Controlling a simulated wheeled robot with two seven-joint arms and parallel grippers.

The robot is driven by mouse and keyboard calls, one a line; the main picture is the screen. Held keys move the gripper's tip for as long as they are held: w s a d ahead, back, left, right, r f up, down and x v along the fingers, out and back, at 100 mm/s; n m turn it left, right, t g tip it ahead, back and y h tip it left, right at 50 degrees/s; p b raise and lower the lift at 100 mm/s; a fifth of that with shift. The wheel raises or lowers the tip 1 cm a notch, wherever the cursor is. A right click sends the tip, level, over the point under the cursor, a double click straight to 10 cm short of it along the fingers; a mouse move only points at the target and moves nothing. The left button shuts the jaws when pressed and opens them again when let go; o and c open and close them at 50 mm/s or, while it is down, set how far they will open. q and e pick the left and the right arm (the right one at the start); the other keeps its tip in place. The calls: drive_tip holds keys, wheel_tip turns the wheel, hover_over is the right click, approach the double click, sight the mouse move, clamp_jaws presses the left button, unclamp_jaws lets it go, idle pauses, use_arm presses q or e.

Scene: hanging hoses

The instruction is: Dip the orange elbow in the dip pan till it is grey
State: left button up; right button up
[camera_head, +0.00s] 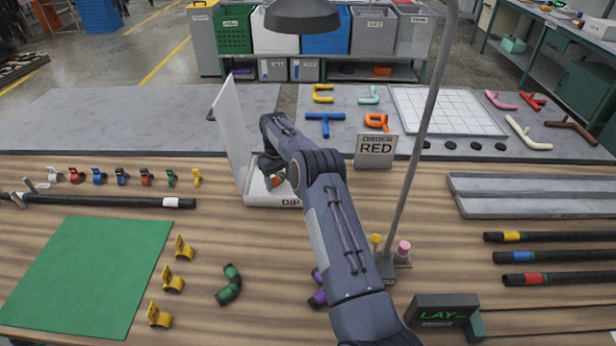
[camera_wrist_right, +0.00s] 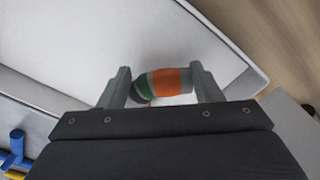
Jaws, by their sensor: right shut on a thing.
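The dip pan (camera_head: 252,201) is a white open box marked DIP, with a tall white panel standing at its left. My right gripper (camera_head: 275,178) is at the pan, and my arm hides part of it. In the wrist view the right gripper (camera_wrist_right: 165,88) is shut on the elbow (camera_wrist_right: 166,82), which shows an orange band, a green band and a dark grey end. A bit of orange on the elbow (camera_head: 277,181) shows in the head view. The pale pan surface (camera_wrist_right: 190,35) lies behind the elbow; whether they touch I cannot tell. My left gripper is not in view.
A grey lamp post (camera_head: 420,130) stands right of my arm. An ORDER RED sign (camera_head: 375,150) is behind it. A green mat (camera_head: 85,270), yellow clips (camera_head: 172,279) and a black-green elbow (camera_head: 229,285) lie at left. A grey tray (camera_head: 540,195) is at right.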

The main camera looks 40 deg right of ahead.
drive_tip(key=shift+s+d+b, duration=0.6)
drive_tip(key=shift+s+d, duration=1.05)
drive_tip(key=shift+d, duration=0.3)
drive_tip(key=shift+s+d+f+b, duration=0.1)
drive_tip(key=shift+s+d+b, duration=0.2)
drive_tip(key=shift+s+d, duration=0.6)
drive_tip(key=shift+s+d+f+b, duration=0.1)
drive_tip(key=shift+s+d+b, duration=0.2)
drive_tip(key=shift+s+d, duration=0.55)
drive_tip(key=shift+w+d, duration=0.15)
wheel_tip(320, 180, up, 12)
drive_tip(key=p, duration=0.8)
drive_tip(key=shift+f, duration=0.25)
